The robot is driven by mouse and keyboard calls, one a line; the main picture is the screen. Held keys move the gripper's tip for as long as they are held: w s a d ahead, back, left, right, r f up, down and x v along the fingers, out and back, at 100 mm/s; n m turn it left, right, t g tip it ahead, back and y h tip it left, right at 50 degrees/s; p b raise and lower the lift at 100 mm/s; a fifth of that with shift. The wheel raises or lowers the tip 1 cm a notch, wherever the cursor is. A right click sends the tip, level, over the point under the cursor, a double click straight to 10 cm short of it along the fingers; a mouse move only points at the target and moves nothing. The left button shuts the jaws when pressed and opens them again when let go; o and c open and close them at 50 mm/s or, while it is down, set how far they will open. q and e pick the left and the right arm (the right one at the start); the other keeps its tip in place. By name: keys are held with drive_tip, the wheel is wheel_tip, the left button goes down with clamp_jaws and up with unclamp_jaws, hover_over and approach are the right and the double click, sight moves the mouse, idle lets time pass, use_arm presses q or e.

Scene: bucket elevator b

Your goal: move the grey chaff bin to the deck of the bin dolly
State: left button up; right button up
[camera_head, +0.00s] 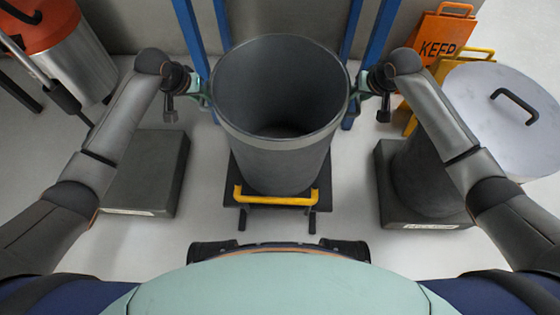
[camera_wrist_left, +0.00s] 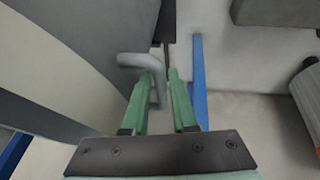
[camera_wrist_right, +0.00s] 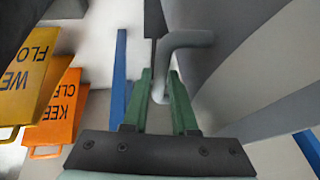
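The grey chaff bin (camera_head: 275,160) stands upright in the middle of the head view, open at the top and empty as far as I see. It is over the dark deck (camera_head: 233,190) of the bin dolly, behind the yellow bar (camera_head: 275,200); whether its base touches the deck is hidden. My left gripper (camera_head: 203,95) is at the bin's left side, its green fingers (camera_wrist_left: 160,85) closed around a grey bent handle (camera_wrist_left: 140,62). My right gripper (camera_head: 362,92) is at the right side, its fingers (camera_wrist_right: 160,80) closed around the other handle (camera_wrist_right: 188,40).
Blue posts (camera_head: 190,40) stand behind the bin. A low grey block (camera_head: 150,170) is at left. Another block (camera_head: 395,205) carries a lidded drum (camera_head: 515,110) at right. Orange and yellow signs (camera_head: 440,40) stand behind it. An orange-topped metal drum (camera_head: 80,60) is at far left.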

use_arm(q)
drive_tip(key=shift+o, duration=1.4)
use_arm(e)
drive_tip(key=shift+o, duration=1.4)
use_arm(q)
drive_tip(key=v, duration=1.2)
use_arm(e)
drive_tip(key=v, duration=1.2)
